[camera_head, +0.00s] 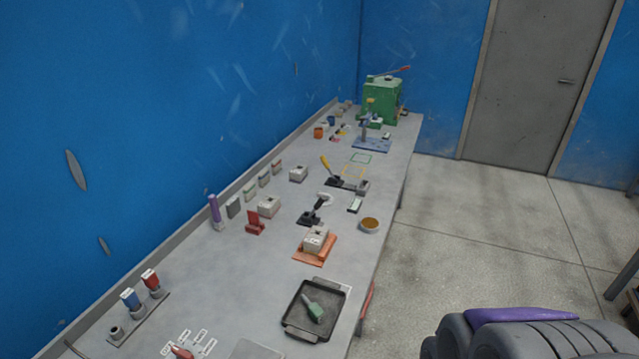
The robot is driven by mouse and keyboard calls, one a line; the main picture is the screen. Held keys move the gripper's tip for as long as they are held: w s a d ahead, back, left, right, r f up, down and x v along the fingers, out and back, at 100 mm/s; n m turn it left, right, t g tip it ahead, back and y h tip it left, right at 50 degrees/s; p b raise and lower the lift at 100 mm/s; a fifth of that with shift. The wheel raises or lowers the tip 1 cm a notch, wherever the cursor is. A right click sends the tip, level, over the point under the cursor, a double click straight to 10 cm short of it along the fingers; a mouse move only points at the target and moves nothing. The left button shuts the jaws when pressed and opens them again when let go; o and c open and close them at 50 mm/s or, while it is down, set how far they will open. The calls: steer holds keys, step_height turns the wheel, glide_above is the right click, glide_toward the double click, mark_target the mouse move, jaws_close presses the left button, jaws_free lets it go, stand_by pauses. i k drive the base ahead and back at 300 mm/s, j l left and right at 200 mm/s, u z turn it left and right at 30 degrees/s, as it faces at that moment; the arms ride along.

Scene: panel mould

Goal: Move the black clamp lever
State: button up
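The black clamp lever (320,204) is on a small black clamp base (308,218) around the middle of the workbench. The lever slants up to the right from the base, and a pale ring-shaped piece (326,198) lies beside it. It looks small from here, so the clamp's exact position is hard to tell. My gripper is not in view. A dark grey and purple part at the bottom right looks like mine, well apart from the bench.
The long grey workbench (225,257) runs along the blue wall. Near the clamp are a white block on an orange plate (304,257), a bowl (370,226) and a red holder (255,222). A black tray (288,320) is nearer. Open floor (440,250) lies right.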

mark_target(322, 198)
steer(key=u, duration=0.65)
steer(key=i+l+u, duration=0.25)
steer(key=l+u, duration=0.25)
steer(key=l, duration=0.15)
steer(key=i+l+u, duration=0.25)
steer(key=l, duration=0.15)
steer(key=l+u, duration=0.25)
steer(key=l, duration=0.15)
steer(key=i+l, duration=0.1)
steer(key=l, duration=0.45)
steer(key=i+l, duration=0.1)
steer(key=l, duration=0.4)
steer(key=l+u, duration=0.1)
steer(key=l, duration=0.45)
steer(key=i, duration=0.05)
